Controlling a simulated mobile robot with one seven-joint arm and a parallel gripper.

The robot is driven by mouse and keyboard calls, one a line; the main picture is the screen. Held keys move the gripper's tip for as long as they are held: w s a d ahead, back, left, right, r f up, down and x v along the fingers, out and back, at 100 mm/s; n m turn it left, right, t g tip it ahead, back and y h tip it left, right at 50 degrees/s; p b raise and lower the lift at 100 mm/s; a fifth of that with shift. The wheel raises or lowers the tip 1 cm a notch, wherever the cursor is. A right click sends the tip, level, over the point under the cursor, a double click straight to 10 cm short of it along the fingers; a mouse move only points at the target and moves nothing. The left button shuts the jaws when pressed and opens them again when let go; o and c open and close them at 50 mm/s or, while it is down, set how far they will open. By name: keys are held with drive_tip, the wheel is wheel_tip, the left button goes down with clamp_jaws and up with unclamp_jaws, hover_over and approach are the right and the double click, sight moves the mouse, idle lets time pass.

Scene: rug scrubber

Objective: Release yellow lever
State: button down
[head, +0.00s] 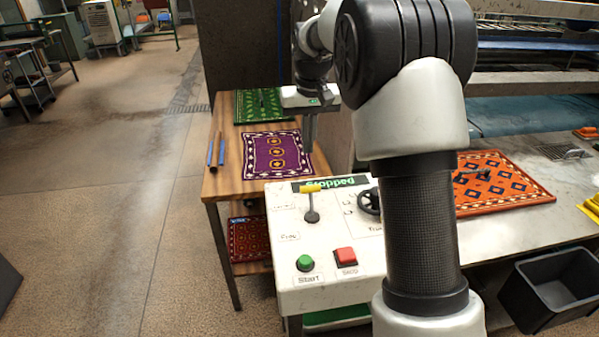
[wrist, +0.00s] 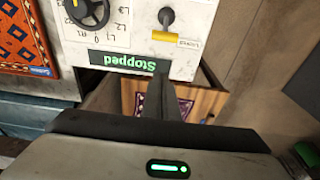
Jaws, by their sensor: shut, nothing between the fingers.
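The yellow lever (head: 311,189) is a yellow crossbar on a dark stem on the white control panel (head: 290,272). It also shows upside down near the top of the wrist view (wrist: 166,36). My gripper (head: 308,138) is behind the panel in the head view, over the wooden table, with fingers pointing down. In the wrist view its fingers (wrist: 163,78) are together and empty, in front of the panel's display edge. They are apart from the lever. A small green display (wrist: 130,62) reads "Stopped". My arm hides part of the panel's right side in the head view.
The panel also carries a green start button (head: 305,263), a red stop button (head: 345,257) and a black dial (head: 369,202). A purple rug (head: 277,155) and a green rug (head: 262,106) lie on the wooden table (head: 226,183). An orange rug (head: 497,184) lies right of my arm.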

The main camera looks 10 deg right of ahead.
sight(311, 201)
drive_tip(key=shift+w+f, duration=0.1)
idle(0.3)
drive_tip(key=f, duration=0.3)
drive_tip(key=w+f+b, duration=0.1)
drive_tip(key=f, duration=0.6)
drive_tip(key=shift+w+f, duration=0.15)
drive_tip(key=s, duration=0.1)
drive_tip(key=s+r, duration=0.1)
drive_tip(key=s, duration=0.1)
drive_tip(key=shift+s+r, duration=0.1)
drive_tip(key=shift+s, duration=0.35)
drive_tip(key=shift+b, duration=0.65)
